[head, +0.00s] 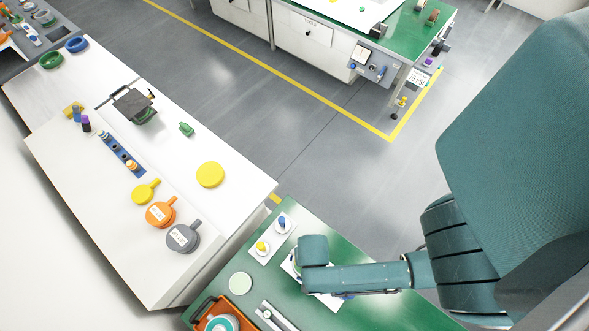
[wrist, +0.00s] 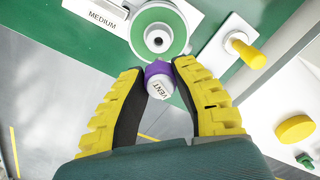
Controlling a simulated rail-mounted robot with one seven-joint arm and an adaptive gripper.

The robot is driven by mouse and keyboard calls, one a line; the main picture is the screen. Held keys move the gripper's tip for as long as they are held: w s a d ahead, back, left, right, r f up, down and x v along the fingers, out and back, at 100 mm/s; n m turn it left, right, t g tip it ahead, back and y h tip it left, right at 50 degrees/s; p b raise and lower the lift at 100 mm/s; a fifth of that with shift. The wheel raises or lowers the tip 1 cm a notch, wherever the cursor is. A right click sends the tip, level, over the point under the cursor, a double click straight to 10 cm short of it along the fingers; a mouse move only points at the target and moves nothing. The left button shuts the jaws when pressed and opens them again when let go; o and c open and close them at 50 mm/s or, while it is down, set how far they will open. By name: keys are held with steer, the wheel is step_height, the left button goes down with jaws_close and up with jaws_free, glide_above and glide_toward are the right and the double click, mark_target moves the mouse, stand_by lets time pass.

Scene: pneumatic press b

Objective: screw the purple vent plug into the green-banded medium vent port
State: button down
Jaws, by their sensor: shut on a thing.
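In the wrist view my gripper (wrist: 160,72) is shut on the purple vent plug (wrist: 158,68), with a yellow-padded finger on each side. The plug's white cap reads "VENT" and faces the camera. The green-banded medium vent port (wrist: 141,21) is just above the plug in the picture, beside a label reading "MEDIUM" (wrist: 103,18). Its central hole is visible and empty. The plug appears next to the lower edge of the green ring; I cannot tell the gap in depth. In the head view my arm hides the plug and most of the port.
A yellow plug (wrist: 248,53) stands on a white plate right of the port. The head view shows this yellow plug (head: 262,246) and a blue plug (head: 282,222) on the green bench (head: 375,312). An orange tray (head: 240,309) lies at the bench's near left.

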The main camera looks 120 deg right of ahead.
steer(key=shift+s, duration=0.1)
stand_by(0.3)
steer(key=shift+a+h, duration=0.1)
steer(key=shift+h, duration=0.2)
step_height(320, 180, down, 6)
steer(key=b, duration=0.3)
steer(key=shift+r+b, duration=0.2)
steer(key=shift+b, duration=0.2)
steer(key=shift+p, duration=1)
stand_by(0.7)
steer(key=shift+f+b, duration=0.9)
steer(key=shift+f, duration=0.65)
steer(key=c, duration=0.9)
jaws_free()
steer(key=shift+o, duration=0.2)
